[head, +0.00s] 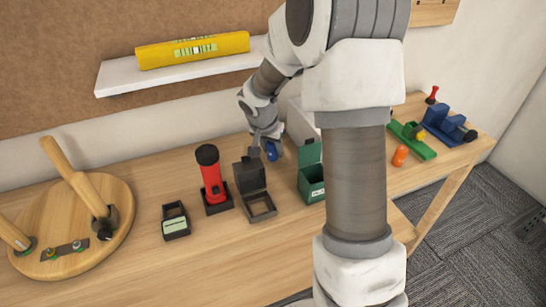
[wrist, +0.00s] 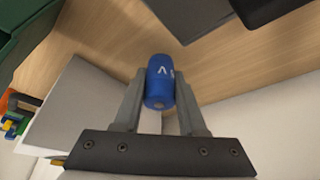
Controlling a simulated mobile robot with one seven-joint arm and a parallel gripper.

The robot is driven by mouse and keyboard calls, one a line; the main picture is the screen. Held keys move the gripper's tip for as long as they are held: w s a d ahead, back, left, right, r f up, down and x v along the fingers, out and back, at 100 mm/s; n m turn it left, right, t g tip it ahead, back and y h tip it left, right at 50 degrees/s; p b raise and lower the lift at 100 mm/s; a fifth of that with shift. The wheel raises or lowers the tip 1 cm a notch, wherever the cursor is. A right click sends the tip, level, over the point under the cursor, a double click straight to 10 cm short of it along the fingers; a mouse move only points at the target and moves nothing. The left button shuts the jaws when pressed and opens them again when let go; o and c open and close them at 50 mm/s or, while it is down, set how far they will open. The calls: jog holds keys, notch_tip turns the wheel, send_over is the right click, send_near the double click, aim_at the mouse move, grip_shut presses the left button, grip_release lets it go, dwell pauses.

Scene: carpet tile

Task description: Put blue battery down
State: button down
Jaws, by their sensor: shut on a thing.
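The blue battery (wrist: 160,82) is between the two fingers of my gripper (wrist: 160,98) in the wrist view. White marks show on its side. My gripper is shut on it. In the head view the battery (head: 271,152) is a small blue shape at my gripper (head: 265,150), over the back part of the wooden workbench (head: 130,254), behind the grey open-lidded box and the green box. Whether the battery touches the bench top cannot be told.
A grey box with its lid up (head: 262,207) and a green open box (head: 311,182) stand close by. A red flashlight (head: 211,178) stands in a holder to the left. A white shelf with a yellow level (head: 193,50) hangs above. Bare bench lies at the front.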

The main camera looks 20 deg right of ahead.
jog(key=shift+f, duration=0.75)
jog(key=shift+f+b, duration=0.2)
jog(key=shift+b, duration=0.2)
jog(key=shift+c, duration=2.4)
grip_release()
jog(key=shift+r, duration=0.1)
jog(key=p+v, duration=0.3)
jog(key=v, duration=0.9)
jog(key=s+a+r+n+t+y, duration=0.1)
jog(key=s+a+r+n, duration=0.15)
jog(key=s, duration=0.55)
jog(key=s+a+r+n+t+y, duration=0.15)
jog(key=s+r+n, duration=0.25)
jog(key=s, duration=0.4)
jog(key=s+a+r+n+y, duration=0.1)
jog(key=s+a+r+n, duration=0.2)
jog(key=s, duration=0.5)
notch_tip(320, 180, up, 7)
jog(key=p, duration=0.6)
jog(key=shift+r+p, duration=0.2)
jog(key=shift+p, duration=0.1)
